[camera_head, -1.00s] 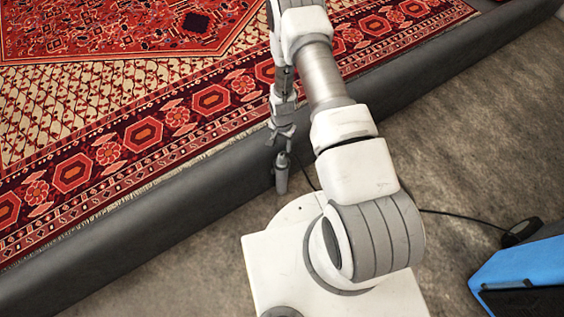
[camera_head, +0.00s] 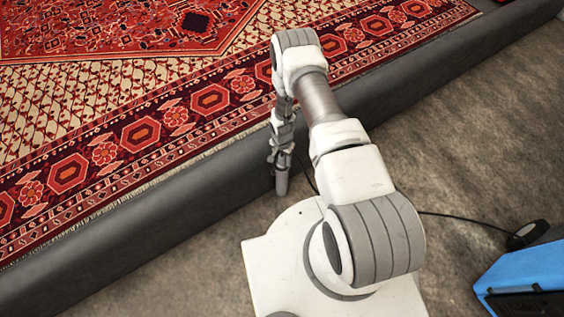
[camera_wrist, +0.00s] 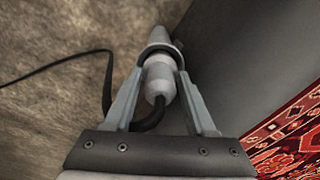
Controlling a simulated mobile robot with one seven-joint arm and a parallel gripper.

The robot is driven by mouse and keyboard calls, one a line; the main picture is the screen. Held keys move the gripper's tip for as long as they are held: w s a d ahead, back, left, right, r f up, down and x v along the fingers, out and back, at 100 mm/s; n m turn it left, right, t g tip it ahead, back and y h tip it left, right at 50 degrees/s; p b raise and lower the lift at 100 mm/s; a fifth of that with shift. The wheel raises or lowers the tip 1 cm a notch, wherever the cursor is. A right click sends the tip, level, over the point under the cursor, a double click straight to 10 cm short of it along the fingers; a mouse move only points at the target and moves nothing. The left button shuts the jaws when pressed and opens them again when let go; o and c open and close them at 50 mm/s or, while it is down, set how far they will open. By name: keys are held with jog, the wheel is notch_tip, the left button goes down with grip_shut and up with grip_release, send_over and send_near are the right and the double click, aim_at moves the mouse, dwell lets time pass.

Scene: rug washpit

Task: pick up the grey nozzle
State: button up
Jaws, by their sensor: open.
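The grey nozzle (camera_head: 281,184) stands close to the dark grey curb, below my gripper (camera_head: 282,155). In the wrist view the nozzle (camera_wrist: 158,80) lies between the two fingers of my gripper (camera_wrist: 158,77), its wider grey collar near the fingertips. A black hose runs from it. My gripper is open, with one finger on each side of the nozzle. I cannot tell whether either finger touches it.
The dark curb (camera_head: 120,235) runs diagonally beside the nozzle, with a red patterned rug (camera_head: 140,135) behind it. A black cable (camera_head: 460,216) crosses the concrete floor to the right. A blue machine (camera_head: 525,270) stands at the lower right.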

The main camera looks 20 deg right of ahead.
grip_shut()
dwell(0.3)
